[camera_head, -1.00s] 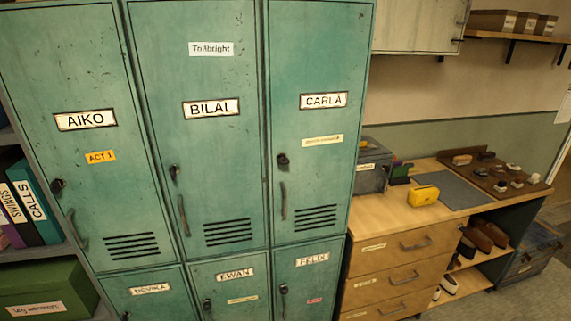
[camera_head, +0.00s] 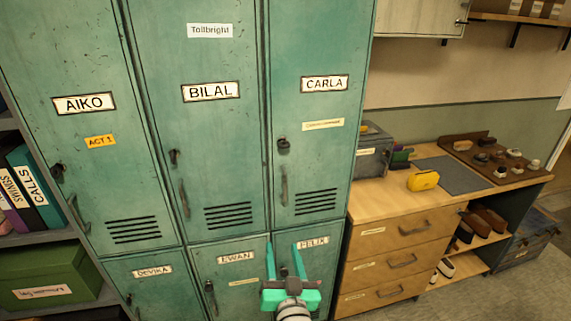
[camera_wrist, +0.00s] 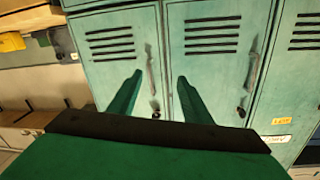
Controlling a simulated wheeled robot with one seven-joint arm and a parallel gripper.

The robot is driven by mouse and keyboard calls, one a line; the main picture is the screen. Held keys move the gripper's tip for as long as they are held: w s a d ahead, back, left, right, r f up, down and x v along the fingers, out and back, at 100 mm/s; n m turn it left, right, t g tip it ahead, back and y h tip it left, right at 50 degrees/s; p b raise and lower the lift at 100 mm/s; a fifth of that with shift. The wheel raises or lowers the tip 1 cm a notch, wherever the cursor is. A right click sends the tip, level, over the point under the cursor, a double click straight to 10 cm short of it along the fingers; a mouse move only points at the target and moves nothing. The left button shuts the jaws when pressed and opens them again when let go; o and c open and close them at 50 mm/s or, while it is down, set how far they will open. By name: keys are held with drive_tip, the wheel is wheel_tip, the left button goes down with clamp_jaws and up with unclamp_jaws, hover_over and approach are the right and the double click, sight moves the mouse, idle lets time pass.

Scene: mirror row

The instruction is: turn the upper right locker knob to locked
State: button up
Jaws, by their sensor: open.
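The upper right locker (camera_head: 325,45) is the green door labelled CARLA. Its small dark knob (camera_head: 283,145) sits at the door's left edge, above a curved handle (camera_head: 284,185). The way the knob points is too small to tell. My gripper (camera_head: 284,246) is open and empty, its two green fingers pointing up in front of the FELIX door, well below the knob in the picture. The wrist view is upside down; there the CARLA knob (camera_wrist: 155,105) shows between the fingers of my gripper (camera_wrist: 159,76), apart from them.
The BILAL knob (camera_head: 174,157) and AIKO knob (camera_head: 58,172) sit on the doors to the left. A wooden drawer desk (camera_head: 385,260) stands right of the lockers, with a yellow case (camera_head: 423,181) on top. A shelf with binders (camera_head: 28,190) is at far left.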

drive_tip(key=w+d+r+n+y, duration=0.1)
drive_tip(key=w+r, duration=0.2)
drive_tip(key=r, duration=0.3)
drive_tip(key=w+d+r+n, duration=0.1)
drive_tip(key=w+r, duration=0.2)
drive_tip(key=r, duration=0.2)
drive_tip(key=n, duration=0.2)
approach(285, 146)
drive_tip(key=shift+y, duration=0.4)
drive_tip(key=w, duration=0.6)
drive_tip(key=w+a, duration=0.1)
drive_tip(key=w, duration=0.2)
drive_tip(key=shift+w, duration=0.15)
drive_tip(key=c, duration=1.1)
